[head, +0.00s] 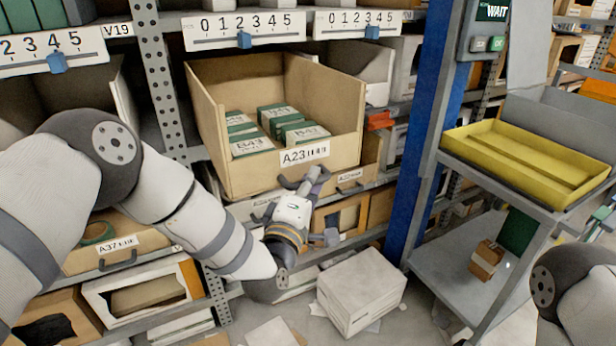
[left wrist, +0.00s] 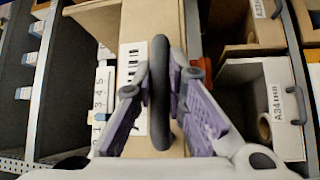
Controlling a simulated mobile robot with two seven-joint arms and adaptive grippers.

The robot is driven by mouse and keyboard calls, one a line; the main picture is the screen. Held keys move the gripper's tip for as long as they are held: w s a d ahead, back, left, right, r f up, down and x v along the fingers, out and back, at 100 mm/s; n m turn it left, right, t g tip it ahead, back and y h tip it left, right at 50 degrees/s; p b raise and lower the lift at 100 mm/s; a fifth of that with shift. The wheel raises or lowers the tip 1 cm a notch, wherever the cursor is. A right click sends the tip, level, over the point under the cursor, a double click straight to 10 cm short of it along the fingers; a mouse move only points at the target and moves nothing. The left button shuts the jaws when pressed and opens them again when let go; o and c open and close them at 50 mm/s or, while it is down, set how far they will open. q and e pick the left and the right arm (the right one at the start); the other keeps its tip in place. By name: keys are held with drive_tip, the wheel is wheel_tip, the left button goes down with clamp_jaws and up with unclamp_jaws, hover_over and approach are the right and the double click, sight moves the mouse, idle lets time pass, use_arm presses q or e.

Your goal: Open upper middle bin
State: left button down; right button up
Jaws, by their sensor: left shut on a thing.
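The upper middle bin (head: 258,177) is a tan open-topped drawer labelled A23. It stands pulled out of the rack, with several green-and-white boxes (head: 268,122) inside. My left gripper (head: 314,180) is at its front, just below the label. In the left wrist view the gripper (left wrist: 160,82) has its purple fingers on both sides of the dark handle (left wrist: 159,110), shut on it. The bin's front panel (left wrist: 150,22) is behind the handle. The fingers partly hide the handle in the head view. My right arm shows only at the lower right edge; its gripper is out of view.
Another bin, labelled A37 (head: 83,258), sits lower left. A white carton (head: 361,291) lies on the floor below. A blue post (head: 415,150) and a grey cart with a yellow tray (head: 470,150) stand to the right.

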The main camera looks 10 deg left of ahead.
use_arm(q)
drive_tip(key=shift+s+d, duration=0.3)
drive_tip(key=shift+s, duration=0.15)
drive_tip(key=c, duration=1.9)
unclamp_jaws()
drive_tip(key=v, duration=1.2)
